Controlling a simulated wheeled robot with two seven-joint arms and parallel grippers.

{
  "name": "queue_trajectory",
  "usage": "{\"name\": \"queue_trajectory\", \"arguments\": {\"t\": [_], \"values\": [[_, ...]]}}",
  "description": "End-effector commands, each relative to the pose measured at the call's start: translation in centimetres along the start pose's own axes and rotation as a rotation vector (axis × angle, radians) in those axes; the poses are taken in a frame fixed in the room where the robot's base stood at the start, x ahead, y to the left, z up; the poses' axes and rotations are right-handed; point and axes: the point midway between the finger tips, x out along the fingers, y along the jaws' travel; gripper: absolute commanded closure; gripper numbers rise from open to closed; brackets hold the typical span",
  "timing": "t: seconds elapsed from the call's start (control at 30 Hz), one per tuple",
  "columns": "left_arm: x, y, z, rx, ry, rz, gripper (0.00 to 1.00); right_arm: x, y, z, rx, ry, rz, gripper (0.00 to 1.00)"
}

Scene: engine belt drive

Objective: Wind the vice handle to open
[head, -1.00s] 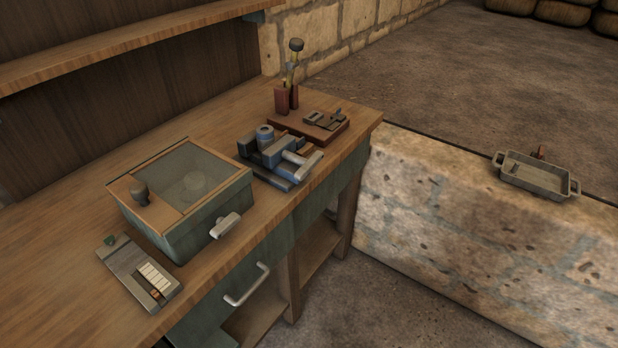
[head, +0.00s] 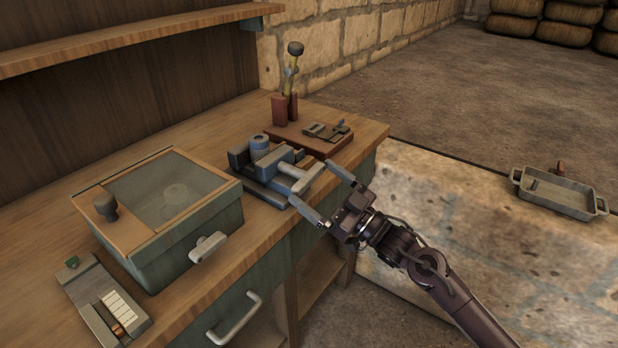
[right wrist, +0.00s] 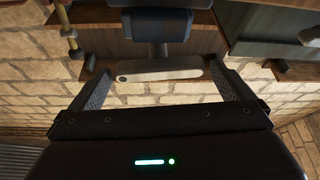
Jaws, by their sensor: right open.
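The vice (head: 276,163), blue-grey with a dark base, sits on the bench near its front edge. Its pale grey handle bar (head: 309,177) is on the front side, facing my right arm. My right gripper (head: 309,181) is open, with a fingertip near each side of the handle. In the right wrist view, the handle (right wrist: 160,70) lies crosswise between the two spread fingers, with a visible gap at each side. The vice screw end and body (right wrist: 157,25) show above it. My left gripper is not in view.
A green box with a glass lid (head: 165,190) stands left of the vice, with a small switch panel (head: 100,298) before it. A red-brown board (head: 345,142) with small parts lies behind. A grey tray (head: 560,193) rests on the stone ledge at right.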

Motion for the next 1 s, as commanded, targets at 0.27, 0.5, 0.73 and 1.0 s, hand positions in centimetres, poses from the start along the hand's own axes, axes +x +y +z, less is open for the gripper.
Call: {"name": "queue_trajectory", "arguments": {"t": [0.27, 0.5, 0.73, 1.0], "values": [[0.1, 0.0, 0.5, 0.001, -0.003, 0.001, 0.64, 2.7, 0.1, 0.1, -0.001, -0.002, 0.002, 0.0], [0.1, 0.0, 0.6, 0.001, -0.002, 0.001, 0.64, 2.8, 0.1, 0.1, -0.001, -0.002, 0.003, 0.0], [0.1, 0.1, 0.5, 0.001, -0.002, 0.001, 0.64, 2.8, 0.1, 0.1, -0.001, -0.002, 0.003, 0.26], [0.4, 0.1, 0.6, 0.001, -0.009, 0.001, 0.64, 2.7, 0.1, 0.2, -0.021, -0.002, -0.005, 0.32]]}}
